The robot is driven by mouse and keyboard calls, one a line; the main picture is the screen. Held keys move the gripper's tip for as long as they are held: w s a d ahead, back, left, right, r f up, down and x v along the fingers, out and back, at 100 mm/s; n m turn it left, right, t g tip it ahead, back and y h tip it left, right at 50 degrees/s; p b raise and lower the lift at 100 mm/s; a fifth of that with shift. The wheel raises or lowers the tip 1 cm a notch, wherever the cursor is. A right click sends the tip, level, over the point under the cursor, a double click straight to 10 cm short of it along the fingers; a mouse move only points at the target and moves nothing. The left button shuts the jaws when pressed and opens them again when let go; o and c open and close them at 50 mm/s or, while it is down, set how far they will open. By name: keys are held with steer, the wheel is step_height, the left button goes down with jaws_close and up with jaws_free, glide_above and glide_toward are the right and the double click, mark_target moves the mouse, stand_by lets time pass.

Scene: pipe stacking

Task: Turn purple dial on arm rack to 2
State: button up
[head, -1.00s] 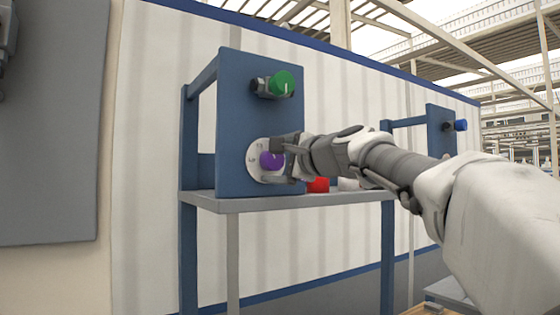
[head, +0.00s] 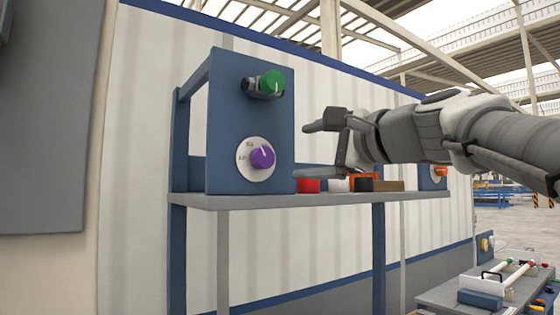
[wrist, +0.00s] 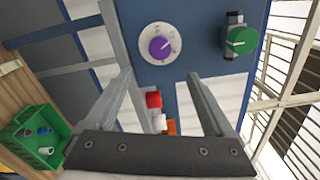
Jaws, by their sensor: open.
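The purple dial (head: 263,157) sits on a round white face plate on the front of the blue panel (head: 225,120) of the rack. Its white pointer line points up and slightly left in the head view; the numbers are too small to read surely. The dial also shows in the wrist view (wrist: 159,47), beyond and between my fingers. My gripper (head: 309,150) is open and empty, to the right of the dial and apart from it. It also shows in the wrist view (wrist: 160,78), with its two fingers spread wide.
A green knob (head: 271,83) juts from the panel above the dial. A red block (head: 308,185), a white block (head: 339,185) and other blocks lie on the grey shelf (head: 300,198). A green crate (wrist: 30,140) stands low left in the wrist view.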

steer(key=shift+v, duration=1.4)
